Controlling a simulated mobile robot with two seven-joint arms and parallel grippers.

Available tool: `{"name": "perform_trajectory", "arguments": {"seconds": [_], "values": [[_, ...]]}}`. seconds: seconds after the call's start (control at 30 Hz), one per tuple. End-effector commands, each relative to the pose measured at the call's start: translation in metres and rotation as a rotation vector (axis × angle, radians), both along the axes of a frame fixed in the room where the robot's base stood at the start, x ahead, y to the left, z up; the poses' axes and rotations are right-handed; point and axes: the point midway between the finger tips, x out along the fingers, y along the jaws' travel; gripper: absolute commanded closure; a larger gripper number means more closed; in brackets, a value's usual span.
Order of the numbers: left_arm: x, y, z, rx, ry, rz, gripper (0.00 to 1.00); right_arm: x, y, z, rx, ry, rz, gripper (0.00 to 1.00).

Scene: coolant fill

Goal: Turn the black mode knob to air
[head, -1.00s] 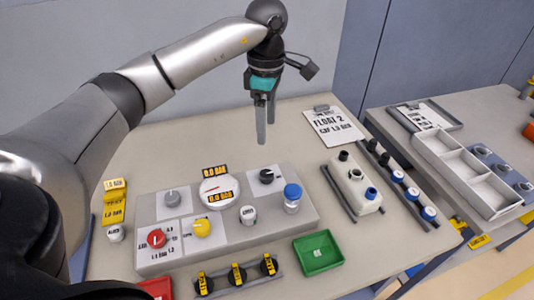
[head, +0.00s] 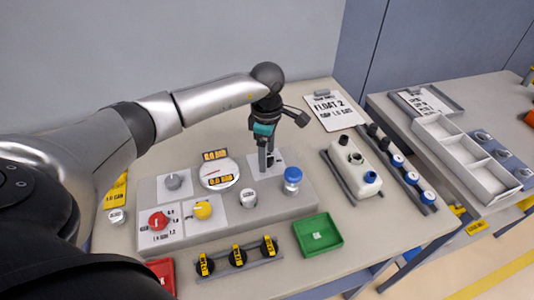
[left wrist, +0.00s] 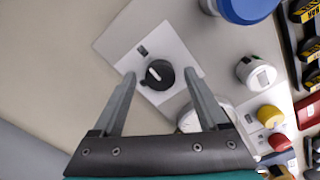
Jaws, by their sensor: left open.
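The black mode knob (left wrist: 158,75) sits on a white plate (left wrist: 135,35) in the left wrist view. A white pointer line shows on its top, and a small dark mark lies beside it on the plate. My left gripper (head: 267,165) is open and points down over that part of the grey panel (head: 225,218). In the left wrist view its fingertips stand to either side of the knob; I cannot tell whether they touch it or how far above it they are. In the head view the fingers largely hide the knob. My right gripper is not in view.
A green tray (head: 318,235) and black knobs with yellow tags (head: 237,255) lie in front.

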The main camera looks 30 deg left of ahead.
Motion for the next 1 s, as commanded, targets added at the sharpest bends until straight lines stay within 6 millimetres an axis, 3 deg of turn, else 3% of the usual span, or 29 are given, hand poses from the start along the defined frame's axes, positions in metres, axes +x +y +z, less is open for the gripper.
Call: {"name": "perform_trajectory", "arguments": {"seconds": [0.33, 1.0], "values": [[-0.0003, -0.0001, -0.0036, 0.001, 0.001, -0.001, 0.26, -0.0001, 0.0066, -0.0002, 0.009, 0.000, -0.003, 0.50], [-0.0002, 0.0003, -0.0030, 0.001, 0.001, 0.000, 1.00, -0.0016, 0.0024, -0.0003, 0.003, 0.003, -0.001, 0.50]]}}
